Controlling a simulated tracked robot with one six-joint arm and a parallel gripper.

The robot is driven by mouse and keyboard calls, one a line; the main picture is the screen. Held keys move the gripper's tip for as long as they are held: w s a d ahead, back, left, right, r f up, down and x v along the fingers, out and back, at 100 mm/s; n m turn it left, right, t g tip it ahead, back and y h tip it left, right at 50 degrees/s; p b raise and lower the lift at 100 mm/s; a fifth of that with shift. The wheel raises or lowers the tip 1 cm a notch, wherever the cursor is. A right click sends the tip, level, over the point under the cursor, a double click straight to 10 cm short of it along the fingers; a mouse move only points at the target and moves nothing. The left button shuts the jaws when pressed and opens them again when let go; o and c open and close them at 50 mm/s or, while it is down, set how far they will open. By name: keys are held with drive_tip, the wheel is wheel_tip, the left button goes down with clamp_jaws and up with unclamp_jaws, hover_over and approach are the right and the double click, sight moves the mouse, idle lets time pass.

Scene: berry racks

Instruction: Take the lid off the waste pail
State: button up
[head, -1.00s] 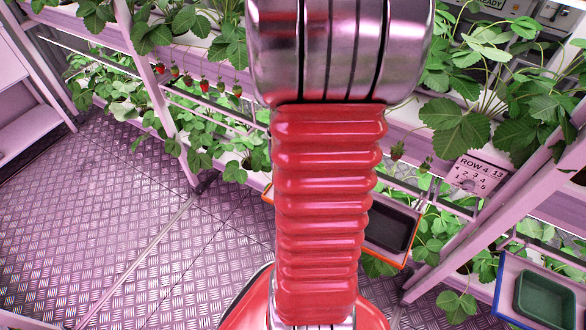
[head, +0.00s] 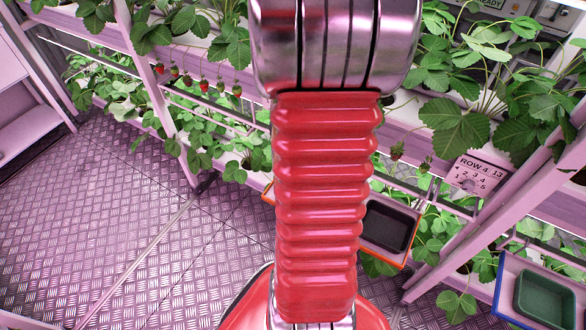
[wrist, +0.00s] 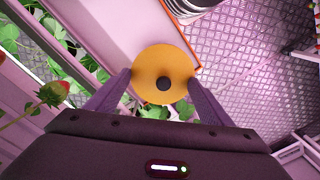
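In the wrist view a round yellow lid (wrist: 150,62) with a small dark knob (wrist: 163,84) lies between the two fingers of my gripper (wrist: 160,78). I see the lid from above, and no pail wall shows beneath it. The fingers are wide apart, one on each side of the lid close to its rim. The knob lies in the gap and no finger touches it. Whether the fingertips touch the rim I cannot tell. In the head view my arm hides the lid and the gripper.
Strawberry racks line the back, with leaves and fruit (head: 174,71) hanging out. An orange-edged tray holds a dark bin (head: 388,226). A blue-edged tray with a green bin (head: 545,296) is at lower right. A row sign (head: 477,172) hangs on the rack. The metal floor (head: 90,215) at left is clear.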

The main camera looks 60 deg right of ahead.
drive_tip(key=c, duration=0.7)
drive_tip(key=shift+a+f, duration=0.1)
drive_tip(key=shift+r, duration=0.5)
drive_tip(key=c, duration=0.9)
wheel_tip(320, 180, up, 9)
drive_tip(key=shift+r, duration=0.1)
clamp_jaws()
